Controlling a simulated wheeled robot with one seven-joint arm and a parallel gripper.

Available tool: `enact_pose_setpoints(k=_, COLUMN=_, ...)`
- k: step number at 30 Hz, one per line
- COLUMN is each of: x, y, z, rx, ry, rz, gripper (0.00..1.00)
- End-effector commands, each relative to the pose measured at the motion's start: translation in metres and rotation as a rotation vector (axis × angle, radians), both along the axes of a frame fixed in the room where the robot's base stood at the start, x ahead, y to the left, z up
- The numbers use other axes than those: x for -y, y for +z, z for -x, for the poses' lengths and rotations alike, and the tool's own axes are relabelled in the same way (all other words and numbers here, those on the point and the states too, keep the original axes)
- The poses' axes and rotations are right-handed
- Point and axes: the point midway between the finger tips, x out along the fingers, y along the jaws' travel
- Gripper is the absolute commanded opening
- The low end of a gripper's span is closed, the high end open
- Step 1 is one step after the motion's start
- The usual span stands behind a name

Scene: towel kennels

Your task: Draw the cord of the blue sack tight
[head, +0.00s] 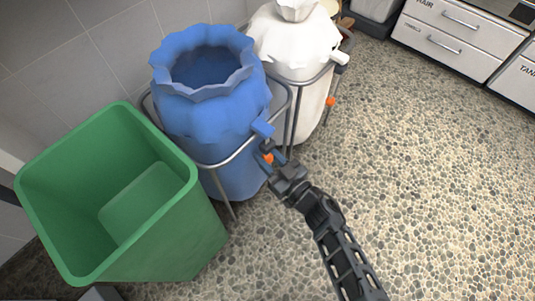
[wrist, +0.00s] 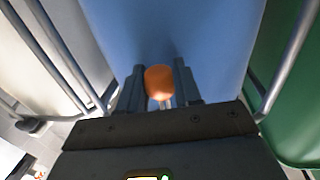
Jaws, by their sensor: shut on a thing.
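The blue sack (head: 210,110) stands in a metal frame with its gathered mouth open; I can see down into it. A blue tab (head: 263,128) sticks out from its side near the rim of the frame. An orange cord toggle (head: 268,158) hangs just below that tab. My gripper (head: 271,156) is at the sack's front right side, shut on the orange toggle. In the wrist view the toggle (wrist: 159,82) sits between the two dark fingers, with the blue sack (wrist: 170,35) close behind it. The cord itself is mostly hidden.
A green bin (head: 185,215) stands close at the left of the blue sack. A white sack (head: 295,45) with a gathered, closed top stands behind right in its own frame, with an orange toggle (head: 331,101). Drawers (head: 450,35) line the back right. The pebbled floor at right is clear.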

Motion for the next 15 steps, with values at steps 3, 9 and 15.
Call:
enact_pose_setpoints(k=3, x=0.000, y=-0.031, z=0.000, rx=-0.004, ry=-0.002, rz=0.002, gripper=0.00)
enact_pose_setpoints(k=9, x=0.001, y=-0.054, z=0.000, rx=-0.003, ry=-0.002, rz=0.001, gripper=0.00)
enact_pose_setpoints(k=15, x=0.001, y=-0.057, z=0.000, rx=-0.002, ry=-0.002, rz=0.002, gripper=0.00)
